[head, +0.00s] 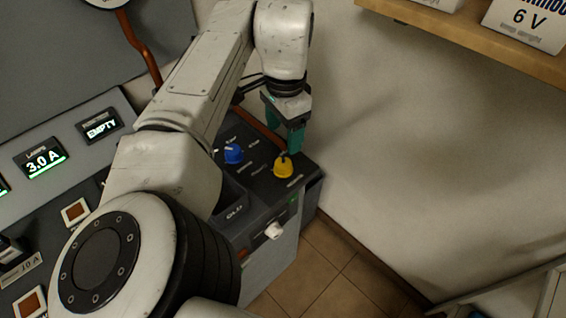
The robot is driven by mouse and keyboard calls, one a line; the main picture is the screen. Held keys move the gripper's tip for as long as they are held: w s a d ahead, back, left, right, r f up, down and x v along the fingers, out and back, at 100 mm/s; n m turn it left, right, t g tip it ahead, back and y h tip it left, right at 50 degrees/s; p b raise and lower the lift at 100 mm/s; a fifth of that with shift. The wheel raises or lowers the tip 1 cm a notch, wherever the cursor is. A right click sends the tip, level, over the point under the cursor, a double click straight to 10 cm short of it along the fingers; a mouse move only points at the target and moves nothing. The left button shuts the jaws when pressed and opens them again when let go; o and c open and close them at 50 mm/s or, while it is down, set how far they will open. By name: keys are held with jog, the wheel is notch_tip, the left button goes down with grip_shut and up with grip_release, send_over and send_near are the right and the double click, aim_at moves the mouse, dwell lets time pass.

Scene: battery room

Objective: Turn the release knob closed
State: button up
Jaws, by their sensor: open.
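A yellow knob (283,167) sits on the dark top panel at the right end of the console, with a pointer mark on its top. A blue knob (233,153) sits to its left on the same panel. Small lettering surrounds both, too small to read, so I cannot tell from labels which is the release knob. My gripper (287,133), with teal fingers, points down just above and behind the yellow knob. It is open and holds nothing. Whether a fingertip touches the knob cannot be told. My arm hides part of the console left of the blue knob.
A white knob or handle (273,230) sticks out of the console's front. Lit displays read 3.0 A (45,163) and EMPTY (100,128) at left. A wooden shelf (470,38) with boxes hangs upper right. Bare wall and tiled floor lie right of the console.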

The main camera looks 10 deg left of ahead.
aim_at(282, 164)
jog(key=shift+w+a+f+b, duration=0.1)
jog(key=shift+a+f+b, duration=0.05)
jog(key=shift+f+b, duration=5.2)
jog(key=c, duration=1.1)
